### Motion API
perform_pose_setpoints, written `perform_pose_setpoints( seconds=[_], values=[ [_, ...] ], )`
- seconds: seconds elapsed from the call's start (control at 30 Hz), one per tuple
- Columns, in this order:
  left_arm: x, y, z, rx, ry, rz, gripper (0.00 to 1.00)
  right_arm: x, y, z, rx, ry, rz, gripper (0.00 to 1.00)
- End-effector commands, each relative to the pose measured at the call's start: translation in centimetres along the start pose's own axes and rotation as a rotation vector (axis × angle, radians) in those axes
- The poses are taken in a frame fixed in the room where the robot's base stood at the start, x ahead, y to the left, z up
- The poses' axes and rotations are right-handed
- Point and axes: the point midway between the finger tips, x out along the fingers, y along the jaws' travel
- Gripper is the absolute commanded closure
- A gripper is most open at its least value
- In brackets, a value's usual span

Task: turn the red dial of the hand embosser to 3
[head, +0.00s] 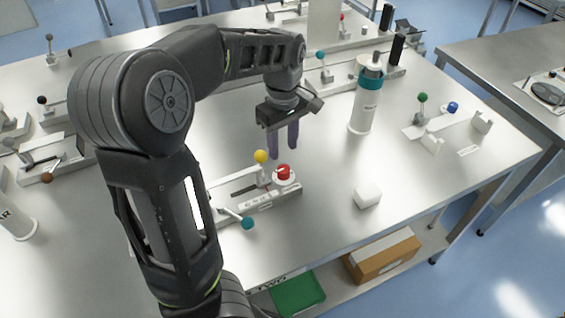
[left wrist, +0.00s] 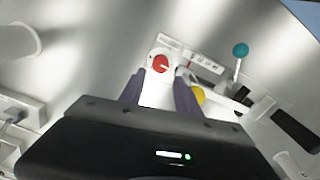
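The red dial (head: 284,172) sits on a white round base at the right end of a low white device, the hand embosser (head: 282,196). The device also carries a yellow ball knob (head: 261,156) and a teal ball lever (head: 248,223). My left gripper (head: 284,150) is open above the table, just behind the dial in the head view, its fingers pointing down. In the left wrist view the dial (left wrist: 160,64) shows ahead of and between the two fingers (left wrist: 160,88), with a pale pointer mark. Nothing is between the fingers. The dial's numbers are too small to read. My right gripper is not in view.
A white block (head: 367,195) stands right of the embosser. A white bottle with a teal collar (head: 366,100) stands behind it. A device with green and blue knobs (head: 440,116) is at right. Bare table lies between them.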

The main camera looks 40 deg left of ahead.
Motion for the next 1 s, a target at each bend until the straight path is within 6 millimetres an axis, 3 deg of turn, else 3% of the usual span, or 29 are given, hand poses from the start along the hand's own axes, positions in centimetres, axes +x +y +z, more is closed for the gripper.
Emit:
perform_pose_setpoints(
  seconds=[0.5,0.83,1.0],
  values=[
    [6.8,-0.1,0.0,-0.002,0.000,-0.002,0.61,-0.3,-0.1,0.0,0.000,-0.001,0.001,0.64],
    [7.2,-0.1,0.0,-0.002,0.000,0.000,0.61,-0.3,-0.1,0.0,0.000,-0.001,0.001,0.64],
    [7.2,-0.1,0.0,-0.001,0.000,0.000,0.74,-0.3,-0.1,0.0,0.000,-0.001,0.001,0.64]
  ],
)
